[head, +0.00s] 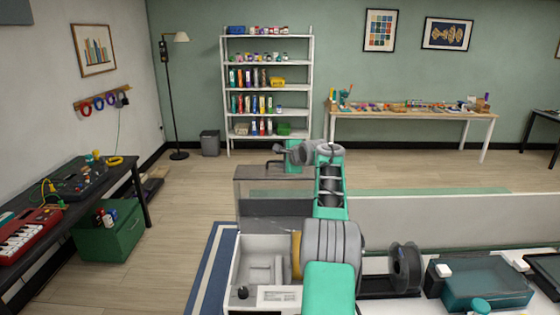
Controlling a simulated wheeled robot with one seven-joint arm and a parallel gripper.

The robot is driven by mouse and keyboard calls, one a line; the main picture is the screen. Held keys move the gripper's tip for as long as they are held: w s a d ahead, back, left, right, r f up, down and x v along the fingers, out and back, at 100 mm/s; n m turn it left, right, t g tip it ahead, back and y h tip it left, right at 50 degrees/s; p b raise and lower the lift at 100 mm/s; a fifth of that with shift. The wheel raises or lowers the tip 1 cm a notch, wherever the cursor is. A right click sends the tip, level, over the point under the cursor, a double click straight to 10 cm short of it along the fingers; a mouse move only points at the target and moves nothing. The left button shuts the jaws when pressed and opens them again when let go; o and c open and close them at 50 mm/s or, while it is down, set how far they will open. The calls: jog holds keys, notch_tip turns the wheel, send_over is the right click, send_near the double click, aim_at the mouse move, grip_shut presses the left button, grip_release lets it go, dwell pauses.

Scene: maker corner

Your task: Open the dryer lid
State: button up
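The dryer (258,245) is a white box on the worktop in front of me, with a black knob and a pale label on its front. Its smoky see-through lid (272,205) stands raised at the back, and the inside of the box shows. An orange spool edge (296,256) shows in the box, partly hidden by my arm. My gripper (276,155) is by the top edge of the raised lid. Whether it touches the lid, and how far its fingers are apart, is too small to tell. My arm hides the dryer's right side.
To the right on the worktop are a black spool (404,268) and a teal tray-like box (480,282). A low pale partition (440,220) runs behind the worktop. A side table with a red keyboard (28,233) and a green crate (108,235) are at left.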

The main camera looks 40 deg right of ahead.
jog(key=b+v, duration=0.2)
jog(key=v, duration=0.5)
jog(key=shift+b, duration=0.35)
jog(key=s+a+f+n+g+y, duration=0.15)
jog(key=a+n, duration=0.35)
jog(key=a, duration=0.9)
jog(key=s+a+n+g+y, duration=0.1)
jog(key=s+a+n+g, duration=0.3)
jog(key=a, duration=1.1)
jog(key=s+a+f+n+g, duration=0.1)
jog(key=s+a+f+n, duration=0.6)
jog(key=s, duration=0.5)
jog(key=s+a+f+n+g, duration=0.1)
jog(key=s+a+f+n, duration=0.6)
jog(key=s+a+f, duration=0.2)
jog(key=s+a, duration=0.2)
jog(key=s, duration=0.1)
jog(key=shift+s+b, duration=0.3)
jog(key=shift+y, duration=0.25)
jog(key=shift+d, duration=0.1)
